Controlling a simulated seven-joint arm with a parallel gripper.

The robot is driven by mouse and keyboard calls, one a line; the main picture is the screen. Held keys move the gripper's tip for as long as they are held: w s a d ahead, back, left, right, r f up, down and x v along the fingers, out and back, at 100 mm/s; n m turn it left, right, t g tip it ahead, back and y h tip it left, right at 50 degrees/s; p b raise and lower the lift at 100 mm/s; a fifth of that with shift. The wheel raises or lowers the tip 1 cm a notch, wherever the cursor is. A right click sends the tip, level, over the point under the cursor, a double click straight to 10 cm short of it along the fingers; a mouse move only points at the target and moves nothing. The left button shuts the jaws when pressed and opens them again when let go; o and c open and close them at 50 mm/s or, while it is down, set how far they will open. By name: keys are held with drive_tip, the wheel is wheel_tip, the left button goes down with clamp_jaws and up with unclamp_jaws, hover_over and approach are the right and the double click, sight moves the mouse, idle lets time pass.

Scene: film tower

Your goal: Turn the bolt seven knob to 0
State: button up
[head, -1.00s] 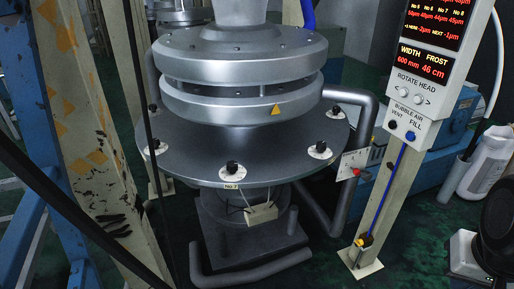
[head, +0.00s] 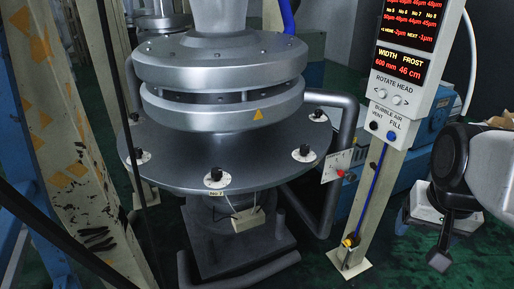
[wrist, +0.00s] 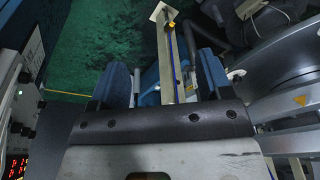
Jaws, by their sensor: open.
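The bolt seven knob (head: 216,174) is a small black knob on a round white dial at the front edge of the grey round plate (head: 165,180). A "No.7" label (head: 217,194) sits on the rim just below it. The dial's marks are too small to read. In the wrist view, my gripper (wrist: 163,78) is open and empty, its two fingers well apart with the floor and a post beyond them. My arm shows at the right of the head view, far from the knob. The knob cannot be made out in the wrist view.
Other black knobs on white dials (head: 303,152) stand around the plate. A control post (head: 378,190) with a red display rises between the plate and my arm. A red-knobbed box (head: 337,165) and a bent grey pipe (head: 350,125) are at the plate's right. A beige column (head: 80,190) stands at left.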

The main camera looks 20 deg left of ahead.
drive_tip(key=w+a+r, duration=0.1)
drive_tip(key=w+a, duration=0.9)
drive_tip(key=w, duration=0.3)
drive_tip(key=m+g, duration=0.2)
hover_over(217, 170)
wheel_tip(217, 170, down, 16)
drive_tip(key=shift+r, duration=0.1)
drive_tip(key=shift+f, duration=3.95)
